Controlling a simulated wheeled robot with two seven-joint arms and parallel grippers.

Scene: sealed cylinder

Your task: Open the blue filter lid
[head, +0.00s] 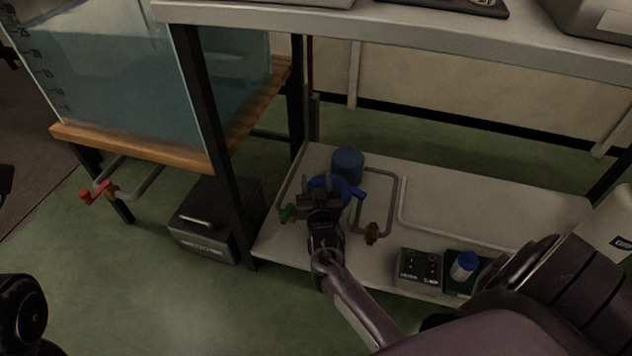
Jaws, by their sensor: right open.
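A blue round part with short handles, which looks like the filter lid (345,188), sits on the lower shelf among grey pipes. A blue cylinder (348,162) stands right behind it. My right gripper (320,188) is open over the near left side of the lid and hides much of it. One blue handle sticks out to the right of the gripper. I cannot tell whether the fingers touch the lid. My left gripper is not clearly in view.
A green valve handle (287,213) and a brown one (372,233) flank the gripper. The upper shelf (400,30) overhangs. A water tank (110,80) stands left.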

